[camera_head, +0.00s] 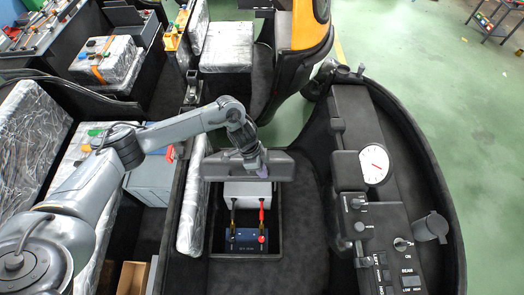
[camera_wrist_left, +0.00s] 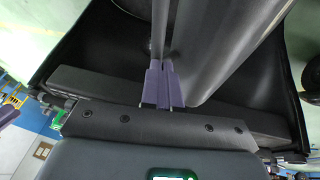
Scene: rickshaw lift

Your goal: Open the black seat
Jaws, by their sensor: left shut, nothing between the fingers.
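The black seat (camera_head: 298,165) shows in the head view as a dark panel standing raised at the far edge of an open compartment (camera_head: 273,228). My left gripper (camera_head: 262,172) is at the middle of this panel and hides part of it. In the left wrist view its purple fingertips (camera_wrist_left: 162,84) are together with nothing between them. They are close to dark surfaces; I cannot tell whether they touch. A white-grey box (camera_head: 246,190) and a blue battery (camera_head: 248,239) with red and black leads sit inside the compartment. My right gripper is not in view.
A control console (camera_head: 375,215) with a white dial (camera_head: 374,164) stands to the right. A plastic-wrapped cushion (camera_head: 191,215) lies along the compartment's left side. Dark floor (camera_head: 308,235) between compartment and console is clear. Another vehicle with an orange seat (camera_head: 307,25) is behind.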

